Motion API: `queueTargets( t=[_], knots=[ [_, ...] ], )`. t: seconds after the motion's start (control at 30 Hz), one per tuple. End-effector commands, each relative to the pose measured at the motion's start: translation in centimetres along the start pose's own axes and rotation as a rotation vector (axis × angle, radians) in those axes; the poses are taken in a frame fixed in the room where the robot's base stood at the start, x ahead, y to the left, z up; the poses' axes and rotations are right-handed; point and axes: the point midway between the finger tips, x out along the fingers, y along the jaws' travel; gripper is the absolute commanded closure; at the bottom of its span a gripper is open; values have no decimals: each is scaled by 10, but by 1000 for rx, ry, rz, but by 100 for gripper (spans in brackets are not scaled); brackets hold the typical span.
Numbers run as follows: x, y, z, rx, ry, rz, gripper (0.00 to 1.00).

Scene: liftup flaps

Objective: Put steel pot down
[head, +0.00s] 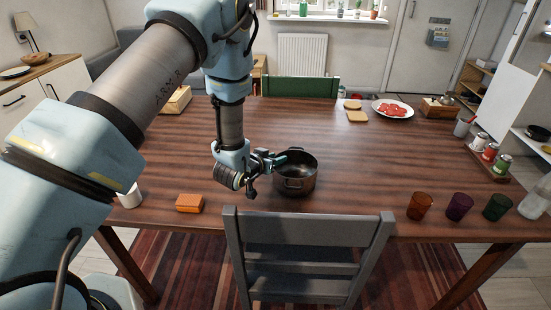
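The steel pot (295,184) is dark and round and appears upright on the wooden table (350,205), near its front edge. Whether its base fully touches the tabletop is hard to tell. My gripper (276,161) is at the pot's upper left rim, with a finger reaching over or against the rim. The fingers are small in this view and partly hidden by the wrist, so I cannot tell whether they are closed on the rim.
A grey chair (305,235) stands in front of the pot. An orange box (189,203) and a white cup (130,197) are at left. A plate of red food (393,109) lies behind. The table's middle right is clear.

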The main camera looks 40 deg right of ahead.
Motion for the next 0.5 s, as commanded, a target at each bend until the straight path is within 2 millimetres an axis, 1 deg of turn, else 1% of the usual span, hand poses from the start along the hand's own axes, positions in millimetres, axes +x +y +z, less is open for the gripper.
queueTargets(
  t=[0.27, 0.37, 0.5],
  knots=[
    [-3, 0, 0, 0, 0, 0, 62],
    [-14, -1, 0, 0, 1, -1, 62],
    [-38, -1, 1, -1, 1, -2, 62]
  ],
)
